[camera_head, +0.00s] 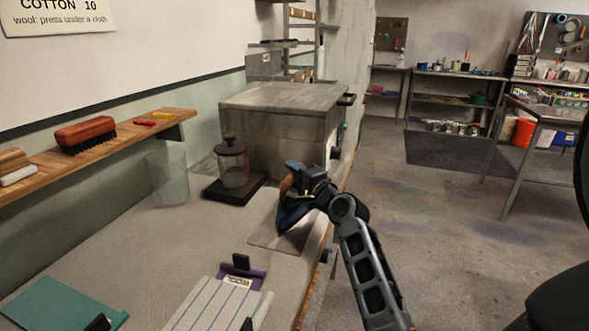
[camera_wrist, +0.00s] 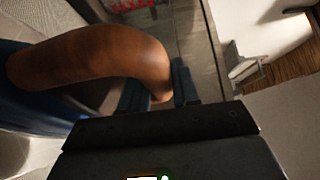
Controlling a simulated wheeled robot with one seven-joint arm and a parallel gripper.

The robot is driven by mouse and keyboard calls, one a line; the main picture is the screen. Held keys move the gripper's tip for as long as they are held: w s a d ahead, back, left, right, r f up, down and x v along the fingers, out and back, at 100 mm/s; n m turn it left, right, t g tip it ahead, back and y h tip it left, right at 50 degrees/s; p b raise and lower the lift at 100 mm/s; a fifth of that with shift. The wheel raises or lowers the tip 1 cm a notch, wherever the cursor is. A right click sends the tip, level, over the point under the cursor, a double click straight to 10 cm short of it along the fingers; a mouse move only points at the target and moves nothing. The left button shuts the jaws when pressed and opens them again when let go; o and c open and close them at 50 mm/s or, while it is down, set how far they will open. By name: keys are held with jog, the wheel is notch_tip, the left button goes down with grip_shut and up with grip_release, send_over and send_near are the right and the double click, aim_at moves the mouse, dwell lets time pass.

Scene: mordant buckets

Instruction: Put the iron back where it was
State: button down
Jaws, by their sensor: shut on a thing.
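The iron (camera_head: 291,214) has a dark blue body and a brown handle (camera_head: 287,188). It is tilted in the head view, above or on a grey flat plate (camera_head: 275,236) near the bench's right edge; I cannot tell whether it touches. My gripper (camera_head: 305,182) is shut on the iron's handle. In the wrist view the brown handle (camera_wrist: 95,62) fills the upper left, with part of the blue body (camera_wrist: 30,112) beside it. The iron's underside is hidden.
A jar on a black base (camera_head: 234,165) and a clear glass cylinder (camera_head: 167,178) stand behind. A large grey box (camera_head: 270,125) stands beyond them. A wooden shelf (camera_head: 100,155) runs along the wall.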

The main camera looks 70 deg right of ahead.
jog(key=shift+r, duration=0.1)
jog(key=c, duration=1.3)
grip_release()
jog(key=shift+f, duration=0.2)
jog(key=o, duration=0.5)
jog(key=shift+r, duration=0.1)
jog(key=shift+r, duration=0.1)
jog(key=shift+b+v, duration=1.25)
jog(key=shift+v, duration=4.8)
